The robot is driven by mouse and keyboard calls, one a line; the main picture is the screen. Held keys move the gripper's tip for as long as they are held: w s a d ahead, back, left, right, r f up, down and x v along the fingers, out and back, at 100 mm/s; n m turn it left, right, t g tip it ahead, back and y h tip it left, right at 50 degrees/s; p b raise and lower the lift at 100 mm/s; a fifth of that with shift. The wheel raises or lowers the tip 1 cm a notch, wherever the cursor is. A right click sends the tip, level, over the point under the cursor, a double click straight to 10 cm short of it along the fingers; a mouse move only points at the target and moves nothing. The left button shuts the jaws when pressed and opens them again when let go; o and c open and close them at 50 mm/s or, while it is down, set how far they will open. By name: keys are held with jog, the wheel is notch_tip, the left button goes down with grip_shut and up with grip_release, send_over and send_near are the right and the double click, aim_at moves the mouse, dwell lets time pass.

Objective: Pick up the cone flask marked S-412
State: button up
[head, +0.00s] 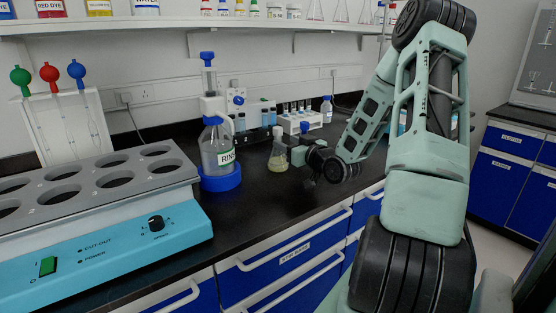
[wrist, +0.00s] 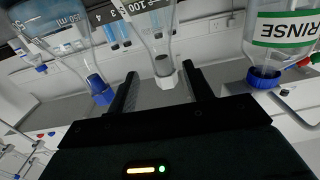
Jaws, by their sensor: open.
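A clear cone flask (head: 278,158) with a little pale yellow liquid stands upright on the black bench in the head view. My gripper (head: 296,157) is low over the bench at its right side. In the wrist view, which is upside down, my gripper (wrist: 160,88) is open, with its two dark fingers apart. A clear glass neck with a pale top (wrist: 163,70) shows between and beyond the fingertips, with a gap to each finger. No S-412 mark is readable.
The rinse bottle (head: 217,155) in a blue base stands left of the flask and shows in the wrist view (wrist: 285,35). A white rack (head: 298,121) with vials and blue-capped bottles are behind. A blue block heater (head: 120,235) fills the left. Bare bench lies in front.

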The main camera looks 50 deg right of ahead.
aim_at(281, 140)
jog(key=w, duration=0.4)
jog(key=shift+w+d, duration=0.25)
jog(key=shift+w, duration=0.15)
grip_shut()
